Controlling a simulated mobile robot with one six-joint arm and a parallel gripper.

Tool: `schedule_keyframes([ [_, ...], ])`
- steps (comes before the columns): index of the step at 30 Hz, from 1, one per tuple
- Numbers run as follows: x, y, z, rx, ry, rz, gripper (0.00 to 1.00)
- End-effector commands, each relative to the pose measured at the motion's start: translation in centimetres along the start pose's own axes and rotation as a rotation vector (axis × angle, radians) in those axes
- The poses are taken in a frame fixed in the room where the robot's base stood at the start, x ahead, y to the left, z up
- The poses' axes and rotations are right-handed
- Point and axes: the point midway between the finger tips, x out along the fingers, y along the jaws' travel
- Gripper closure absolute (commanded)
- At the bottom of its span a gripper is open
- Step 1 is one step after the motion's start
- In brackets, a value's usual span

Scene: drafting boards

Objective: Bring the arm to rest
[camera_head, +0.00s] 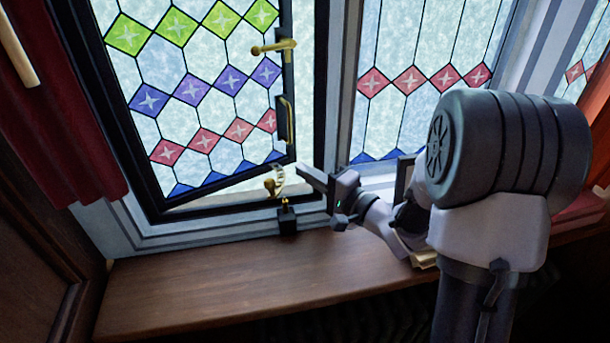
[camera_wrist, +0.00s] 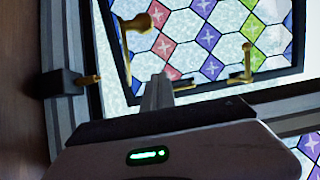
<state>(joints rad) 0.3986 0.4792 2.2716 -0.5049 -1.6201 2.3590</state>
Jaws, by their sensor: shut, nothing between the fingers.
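My gripper (camera_head: 318,182) is shut and empty, held above the wooden sill in front of the window. Its closed fingers (camera_wrist: 157,92) also show in the wrist view, pointing towards the window. My arm reaches in from the right in the head view, and its large grey joint hides part of the window and sill. The fingertips are near a brass fitting (camera_head: 274,182) at the lower corner of the sash; I cannot tell whether they touch it.
The stained-glass sash (camera_head: 200,90) stands ajar, with brass handles (camera_head: 274,47) on its edge. A black block with a brass pin (camera_head: 287,218) stands below the fitting. The wooden sill (camera_head: 230,280) is clear at left. Papers (camera_head: 424,258) lie beside my arm. A red curtain (camera_head: 70,130) hangs left.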

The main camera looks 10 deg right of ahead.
Motion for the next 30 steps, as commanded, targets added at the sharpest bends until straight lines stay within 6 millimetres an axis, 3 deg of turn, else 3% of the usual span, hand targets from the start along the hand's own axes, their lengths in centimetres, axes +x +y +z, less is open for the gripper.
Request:
schedule_keyframes([
  [4,-3.9,0.1,0.2,-0.001,0.004,0.0,1.0],
  [9,-7.0,0.0,0.5,-0.001,0.002,0.0,1.0],
  [16,-7.7,-0.2,0.4,-0.022,0.015,0.008,1.0],
  [19,-6.8,-1.6,-1.7,-0.181,0.142,0.088,1.0],
  [21,-6.7,-3.6,-3.9,-0.364,0.295,0.211,1.0],
  [24,-9.0,-6.1,-5.1,-0.575,0.463,0.457,1.0],
  [26,-11.1,-6.8,-3.9,-0.643,0.489,0.609,1.0],
  [29,-14.3,-6.6,0.4,-0.689,0.407,0.817,1.0],
  [30,-15.5,-6.4,2.8,-0.697,0.339,0.875,1.0],
])
